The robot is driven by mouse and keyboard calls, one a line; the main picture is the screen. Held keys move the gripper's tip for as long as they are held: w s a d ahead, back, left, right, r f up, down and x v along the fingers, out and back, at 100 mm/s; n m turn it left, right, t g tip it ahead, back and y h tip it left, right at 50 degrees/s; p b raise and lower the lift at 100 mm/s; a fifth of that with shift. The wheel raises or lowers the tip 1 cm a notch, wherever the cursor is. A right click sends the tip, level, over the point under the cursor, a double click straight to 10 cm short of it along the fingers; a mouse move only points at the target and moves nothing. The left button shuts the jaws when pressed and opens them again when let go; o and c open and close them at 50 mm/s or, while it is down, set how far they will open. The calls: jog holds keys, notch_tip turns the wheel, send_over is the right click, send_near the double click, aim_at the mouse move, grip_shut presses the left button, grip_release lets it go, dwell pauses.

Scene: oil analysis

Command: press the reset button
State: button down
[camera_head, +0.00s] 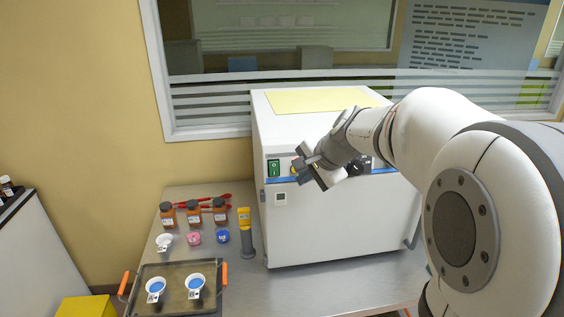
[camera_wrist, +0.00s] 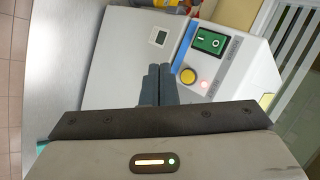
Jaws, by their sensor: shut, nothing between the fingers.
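The white box-shaped machine (camera_head: 330,225) stands on the metal table and carries a control strip on its upper front. In the wrist view, a round yellow button (camera_wrist: 188,76) sits on this strip, with a small lit red light (camera_wrist: 204,84) beside it and a green switch (camera_wrist: 209,41) further along. The green switch also shows in the head view (camera_head: 274,168). My gripper (camera_head: 301,170) is in front of the strip, just right of the green switch. In the wrist view, its fingers (camera_wrist: 158,72) are shut together and empty, with their tips close beside the yellow button. I cannot tell whether they touch the machine.
Several brown bottles (camera_head: 193,212), a pink jar (camera_head: 194,238), a blue jar (camera_head: 222,236) and a yellow-and-grey handheld device (camera_head: 245,232) stand left of the machine. A dark tray (camera_head: 180,276) with orange handles holds two white cups. The table in front of the machine is clear.

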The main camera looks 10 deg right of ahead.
jog(key=shift+w+f, duration=0.2)
jog(key=shift+w, duration=0.75)
jog(key=shift+w+f, duration=0.2)
jog(key=shift+w, duration=0.75)
dwell(0.6)
jog(key=shift+w+f, duration=0.1)
jog(key=shift+w, duration=0.3)
jog(key=shift+w, duration=0.35)
dwell(0.5)
jog(key=shift+s, duration=0.75)
jog(key=shift+s, duration=0.1)
jog(key=s, duration=0.2)
jog(key=s+r+b, duration=0.1)
jog(key=s, duration=0.1)
jog(key=shift+s+r, duration=0.1)
jog(key=shift+s, duration=0.25)
